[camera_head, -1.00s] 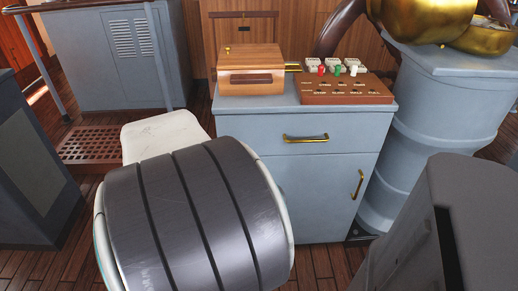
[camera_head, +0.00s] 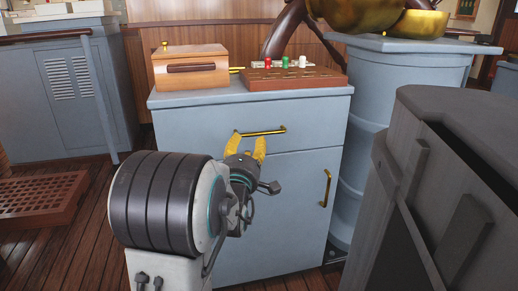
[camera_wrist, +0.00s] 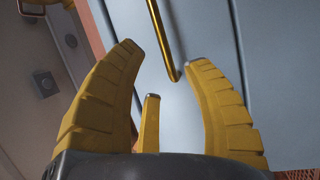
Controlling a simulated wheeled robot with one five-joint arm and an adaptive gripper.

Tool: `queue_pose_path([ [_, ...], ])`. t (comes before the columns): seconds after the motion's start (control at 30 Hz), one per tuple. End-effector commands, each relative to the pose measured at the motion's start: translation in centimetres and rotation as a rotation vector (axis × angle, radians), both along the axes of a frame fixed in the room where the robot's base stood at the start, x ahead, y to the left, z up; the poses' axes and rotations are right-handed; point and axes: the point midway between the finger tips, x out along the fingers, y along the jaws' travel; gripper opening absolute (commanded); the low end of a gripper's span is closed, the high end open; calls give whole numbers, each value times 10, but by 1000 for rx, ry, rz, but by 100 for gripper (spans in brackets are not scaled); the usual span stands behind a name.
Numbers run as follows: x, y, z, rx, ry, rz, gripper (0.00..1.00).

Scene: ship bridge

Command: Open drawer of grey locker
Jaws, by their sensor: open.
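The grey locker (camera_head: 180,122) stands ahead, with a drawer across its top and a door below. The drawer front (camera_head: 315,118) sits flush and looks shut. Its horizontal brass handle (camera_head: 272,131) also shows in the wrist view (camera_wrist: 161,35). My gripper (camera_head: 248,146) has its yellow fingers apart, near the left part of the handle and partly in front of the drawer. In the wrist view my gripper (camera_wrist: 168,58) is open and empty. The handle's end shows between and beyond the fingertips. I cannot tell whether the fingers touch the handle.
A wooden box (camera_head: 190,72) and a wooden switch panel (camera_head: 292,77) stand on the locker. The door has a vertical brass handle (camera_head: 326,188). A grey-blue pedestal (camera_head: 385,100) stands behind right. A dark grey block (camera_head: 440,190) fills the near right.

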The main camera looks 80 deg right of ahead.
Motion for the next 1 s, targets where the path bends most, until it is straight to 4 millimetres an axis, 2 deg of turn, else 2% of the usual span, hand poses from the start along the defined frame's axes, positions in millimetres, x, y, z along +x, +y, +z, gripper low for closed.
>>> queue_pose_path([
  [0.03, -7, -1, -7, -11, 12, -16, 45],
  [0.2, -17, -7, -7, -31, 31, -39, 45],
  [0.7, -18, -59, 3, -31, 32, -39, 45],
  [1.0, -18, -73, 5, -30, 31, -39, 45],
])
